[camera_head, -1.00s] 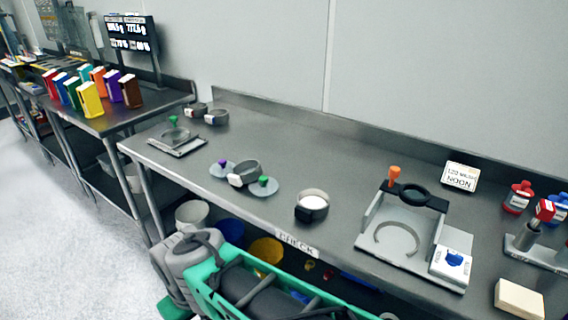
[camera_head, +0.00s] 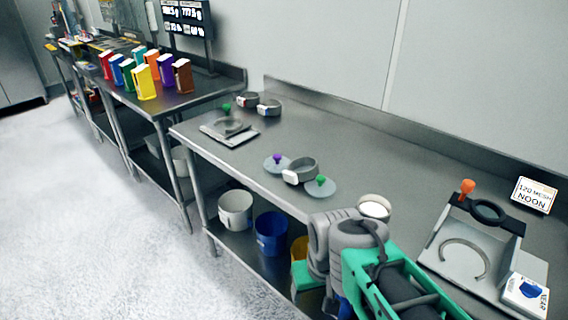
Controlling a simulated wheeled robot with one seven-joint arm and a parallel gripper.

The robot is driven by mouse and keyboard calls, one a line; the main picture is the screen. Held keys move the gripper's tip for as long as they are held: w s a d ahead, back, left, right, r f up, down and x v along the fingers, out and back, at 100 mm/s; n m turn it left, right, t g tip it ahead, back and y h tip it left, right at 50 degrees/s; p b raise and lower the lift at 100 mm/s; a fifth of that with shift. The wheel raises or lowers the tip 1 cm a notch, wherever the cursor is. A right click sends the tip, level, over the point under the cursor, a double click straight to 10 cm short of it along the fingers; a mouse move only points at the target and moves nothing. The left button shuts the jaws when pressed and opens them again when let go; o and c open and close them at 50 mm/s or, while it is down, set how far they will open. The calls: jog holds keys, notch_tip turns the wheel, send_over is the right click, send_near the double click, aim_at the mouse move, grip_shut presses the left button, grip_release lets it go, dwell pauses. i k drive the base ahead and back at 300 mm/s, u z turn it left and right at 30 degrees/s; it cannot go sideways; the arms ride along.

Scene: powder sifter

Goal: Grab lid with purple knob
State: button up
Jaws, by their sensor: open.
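The lid with the purple knob (camera_head: 277,161) is a small grey disc lying on the steel bench, near its front edge. A grey ring-shaped sieve (camera_head: 301,171) with a white label stands right beside it. A similar lid with a green knob (camera_head: 321,186) lies on the other side of that sieve. Part of my green and grey arm fills the lower right, well to the right of the purple-knob lid. My gripper's fingers do not show.
A flat device with a green-knobbed lid (camera_head: 229,127) and two more sieves (camera_head: 257,103) stand farther back. A white-filled cup (camera_head: 374,207) is partly behind my arm. A grey stand (camera_head: 470,240) is at the right. Floor at the left is clear.

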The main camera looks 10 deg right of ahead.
aim_at(276, 164)
jog(key=z, duration=0.05)
jog(key=k, duration=0.65)
jog(key=u, duration=0.6)
jog(key=i, duration=0.65)
jog(key=u, duration=0.9)
jog(key=i, duration=0.7)
jog(key=u, duration=0.05)
